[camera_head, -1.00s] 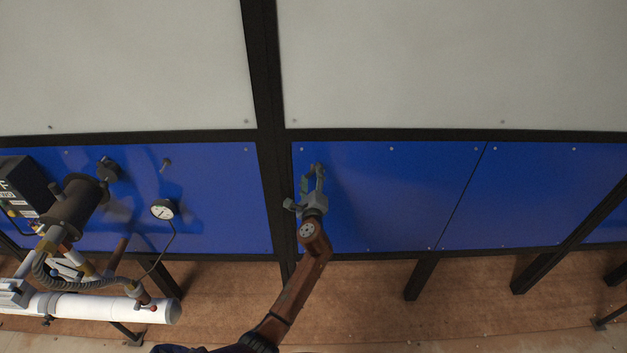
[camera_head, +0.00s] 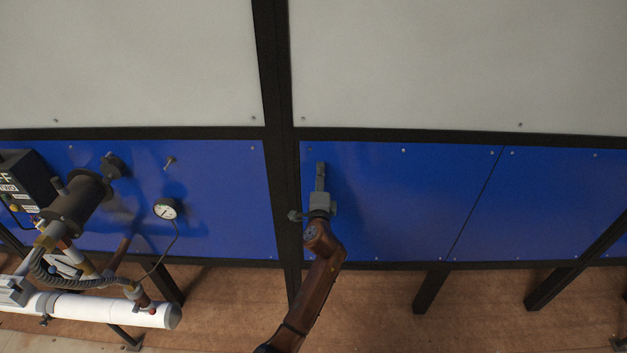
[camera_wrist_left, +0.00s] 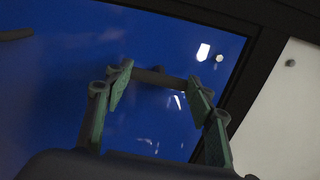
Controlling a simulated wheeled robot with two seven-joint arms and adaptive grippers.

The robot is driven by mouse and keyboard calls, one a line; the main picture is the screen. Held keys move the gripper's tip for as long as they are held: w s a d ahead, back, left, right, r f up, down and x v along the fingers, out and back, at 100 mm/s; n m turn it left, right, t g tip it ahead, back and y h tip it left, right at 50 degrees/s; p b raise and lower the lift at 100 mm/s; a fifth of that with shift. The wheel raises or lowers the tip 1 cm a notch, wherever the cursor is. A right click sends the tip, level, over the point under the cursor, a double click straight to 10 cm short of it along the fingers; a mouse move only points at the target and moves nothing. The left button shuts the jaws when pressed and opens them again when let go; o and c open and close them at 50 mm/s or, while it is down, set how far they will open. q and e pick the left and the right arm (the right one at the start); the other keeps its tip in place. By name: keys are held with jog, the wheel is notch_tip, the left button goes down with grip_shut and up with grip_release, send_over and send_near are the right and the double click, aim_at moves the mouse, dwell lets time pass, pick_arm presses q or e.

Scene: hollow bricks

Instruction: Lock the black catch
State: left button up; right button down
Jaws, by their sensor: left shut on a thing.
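My left gripper (camera_head: 320,168) is at the upper left corner of the blue panel (camera_head: 400,200), just right of the black upright. Its fingers look edge-on in the head view, and hide the catch there. In the left wrist view the gripper (camera_wrist_left: 161,86) has its fingertips at both ends of a short dark bar, which I take to be the black catch (camera_wrist_left: 158,78). The bar lies across the gap between the fingers, close to the blue surface. The gripper is shut on it. My right gripper is not in view.
A black frame upright (camera_head: 275,80) stands left of the gripper, with pale panels above. At the left are a pressure gauge (camera_head: 166,209), a dark cylinder (camera_head: 78,200) and a white pipe (camera_head: 110,309). The blue panel right of the gripper is clear.

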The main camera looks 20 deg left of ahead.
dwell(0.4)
pick_arm(q)
jog(key=o, duration=1.7)
jog(key=v, duration=0.7)
jog(key=shift+s+d, duration=0.1)
jog(key=shift+s, duration=0.15)
